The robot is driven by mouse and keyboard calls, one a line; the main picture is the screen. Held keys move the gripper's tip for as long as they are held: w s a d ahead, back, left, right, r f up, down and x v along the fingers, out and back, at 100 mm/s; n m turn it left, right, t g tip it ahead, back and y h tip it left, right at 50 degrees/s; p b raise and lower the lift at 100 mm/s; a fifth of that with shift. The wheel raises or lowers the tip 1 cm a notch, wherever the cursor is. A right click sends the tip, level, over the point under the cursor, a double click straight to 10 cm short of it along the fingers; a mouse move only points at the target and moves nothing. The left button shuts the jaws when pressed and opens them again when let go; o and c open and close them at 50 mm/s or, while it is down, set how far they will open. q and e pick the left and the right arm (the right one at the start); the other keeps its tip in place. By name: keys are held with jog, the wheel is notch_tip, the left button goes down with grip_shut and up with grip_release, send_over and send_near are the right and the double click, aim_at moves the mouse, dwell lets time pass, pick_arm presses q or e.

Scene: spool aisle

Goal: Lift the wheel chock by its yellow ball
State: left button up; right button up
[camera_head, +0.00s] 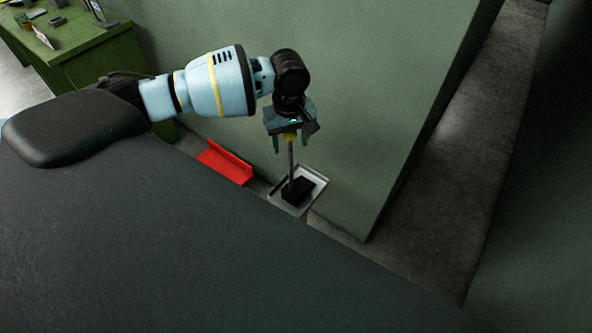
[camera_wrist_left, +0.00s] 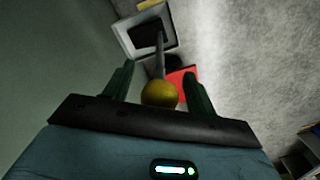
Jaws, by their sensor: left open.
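The wheel chock (camera_head: 298,191) is a black block with a thin upright rod, standing in a grey metal tray (camera_head: 312,201) on the floor by the green wall. Its yellow ball (camera_head: 290,136) tops the rod. My left gripper (camera_head: 288,144) is above the chock, pointing down, open, with the ball between its two green fingers. In the left wrist view the yellow ball (camera_wrist_left: 159,94) sits between the spread fingers, close to the palm, with a gap visible on either side. The rod runs from it towards the black chock (camera_wrist_left: 150,31) in the tray. My right gripper is not in view.
A red angled piece (camera_head: 226,163) lies on the floor left of the tray. The green wall (camera_head: 350,100) rises right behind the tray and gripper. A green table (camera_head: 85,50) with small items stands at the far left. Bare floor (camera_head: 440,190) shows at the right.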

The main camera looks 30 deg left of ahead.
pick_arm(q)
grip_shut()
jog(key=shift+r, duration=0.1)
jog(key=shift+r, duration=0.15)
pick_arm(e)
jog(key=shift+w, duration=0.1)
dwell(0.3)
